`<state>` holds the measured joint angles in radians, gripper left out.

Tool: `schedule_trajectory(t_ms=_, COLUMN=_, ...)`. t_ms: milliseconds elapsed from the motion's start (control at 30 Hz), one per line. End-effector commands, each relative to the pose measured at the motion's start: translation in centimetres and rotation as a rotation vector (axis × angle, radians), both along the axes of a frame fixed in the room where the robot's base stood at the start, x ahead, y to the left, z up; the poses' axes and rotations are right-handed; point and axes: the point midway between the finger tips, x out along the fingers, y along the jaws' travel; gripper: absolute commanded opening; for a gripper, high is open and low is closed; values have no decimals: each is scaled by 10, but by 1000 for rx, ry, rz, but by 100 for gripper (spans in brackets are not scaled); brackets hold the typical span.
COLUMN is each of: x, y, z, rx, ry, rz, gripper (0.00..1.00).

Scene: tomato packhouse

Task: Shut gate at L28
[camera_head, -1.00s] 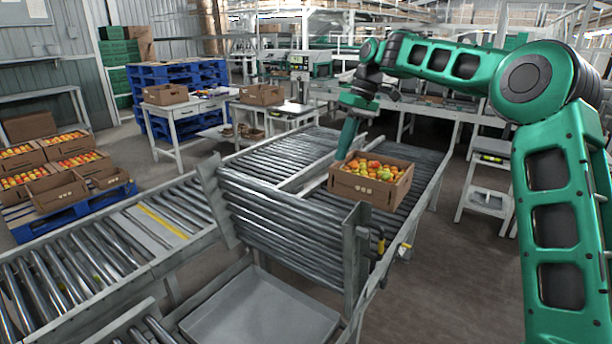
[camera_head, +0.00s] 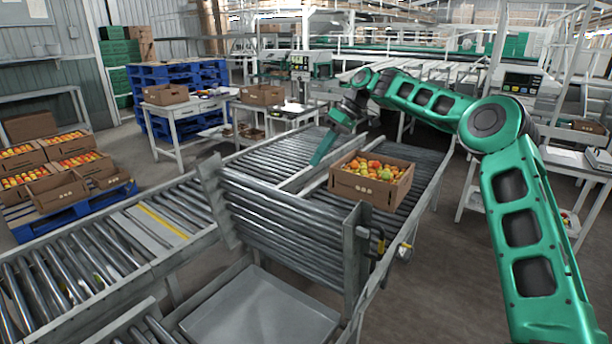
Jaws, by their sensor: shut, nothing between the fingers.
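The gate is a hinged section of grey rollers (camera_head: 285,225) in the conveyor line, standing raised and tilted, with a gap and a grey tray below it. No L28 label can be read. A grey post (camera_head: 355,262) with a yellow-handled latch (camera_head: 379,241) is at its right end. My gripper (camera_head: 318,155) is shut and empty, pointing down over the conveyor behind the gate, left of a cardboard crate of tomatoes. It appears clear of both the gate and the crate.
The crate of tomatoes (camera_head: 345,186) sits on the rollers behind the gate. The lower grey tray (camera_head: 262,312) is empty. Rollers (camera_head: 75,265) continue at front left. A blue pallet (camera_head: 75,215) with tomato crates stands at left; tables stand behind. Grey floor is open at right.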

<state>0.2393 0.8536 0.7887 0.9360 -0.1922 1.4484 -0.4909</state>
Motion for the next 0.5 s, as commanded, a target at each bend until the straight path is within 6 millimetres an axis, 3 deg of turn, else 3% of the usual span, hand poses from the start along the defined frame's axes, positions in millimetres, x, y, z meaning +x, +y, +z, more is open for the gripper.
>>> schedule_trajectory(t_ms=200, x=-7, y=22, z=-32, rx=-2, ry=1, rz=1, gripper=0)
schedule_trajectory(t_ms=500, x=-31, y=40, z=-35, rx=-1, ry=-1, rz=0, gripper=0)
